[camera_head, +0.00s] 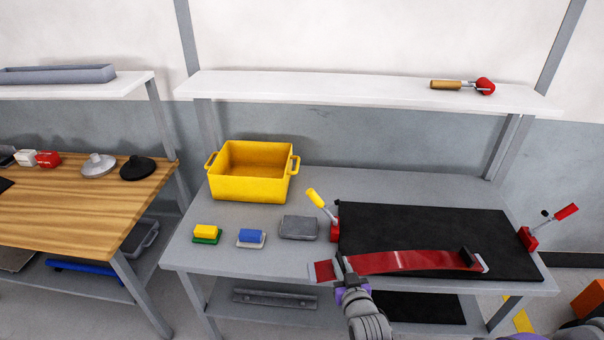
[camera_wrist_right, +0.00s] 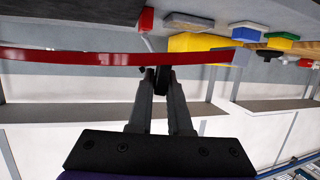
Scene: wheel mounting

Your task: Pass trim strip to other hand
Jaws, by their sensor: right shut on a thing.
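The trim strip (camera_head: 405,262) is a long, glossy red band with a slight bow. In the right wrist view, the strip (camera_wrist_right: 80,57) runs across the picture in front of the closed fingers (camera_wrist_right: 160,75). Whether the strip touches the mat is unclear. My left gripper is in neither view.
A yellow bin (camera_head: 250,185), sponge-like blocks (camera_head: 206,233) (camera_head: 251,238) and a grey block (camera_head: 298,228) stand left. A white shelf (camera_head: 330,90) hangs above.

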